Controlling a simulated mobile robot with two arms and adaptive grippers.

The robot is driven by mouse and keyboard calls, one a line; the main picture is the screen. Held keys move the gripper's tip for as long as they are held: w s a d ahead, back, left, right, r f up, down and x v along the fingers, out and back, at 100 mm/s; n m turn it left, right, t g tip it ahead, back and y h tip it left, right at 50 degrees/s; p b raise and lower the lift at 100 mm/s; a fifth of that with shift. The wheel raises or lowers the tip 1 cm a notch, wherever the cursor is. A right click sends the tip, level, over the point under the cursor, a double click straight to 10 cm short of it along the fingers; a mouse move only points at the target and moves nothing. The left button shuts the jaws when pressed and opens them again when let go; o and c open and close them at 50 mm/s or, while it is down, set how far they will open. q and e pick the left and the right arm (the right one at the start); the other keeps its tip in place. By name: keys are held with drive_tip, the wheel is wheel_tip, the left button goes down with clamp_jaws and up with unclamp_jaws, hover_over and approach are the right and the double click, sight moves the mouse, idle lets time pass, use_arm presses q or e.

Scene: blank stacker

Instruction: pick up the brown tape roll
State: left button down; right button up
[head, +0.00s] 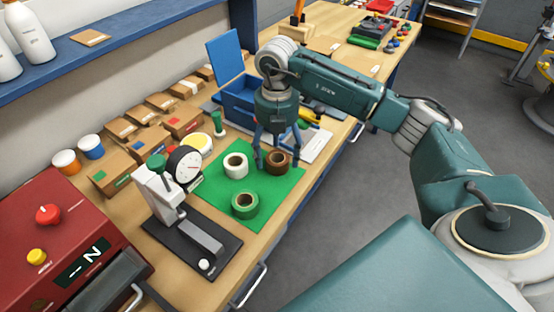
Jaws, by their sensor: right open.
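The brown tape roll (277,163) stands on the green mat (212,192) near its far right corner. My right gripper (277,156) points down at the brown roll. Its jaws are open, with one finger to the left of the roll and the other at its upper right. I cannot tell whether the fingers touch it. A white tape roll (236,166) sits just left of the gripper, and a green tape roll (245,205) sits nearer on the mat. My left gripper is not in view.
A dial gauge stand (182,207) is left of the mat. A blue open box (240,104) stands behind the gripper. Several cardboard boxes (183,121) line the wall side. A red machine (62,240) is at the lower left. The bench's front edge runs close right of the mat.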

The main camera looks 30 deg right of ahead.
drive_tip(key=shift+f, duration=1.35)
drive_tip(key=c, duration=1.3)
drive_tip(key=shift+o, duration=0.2)
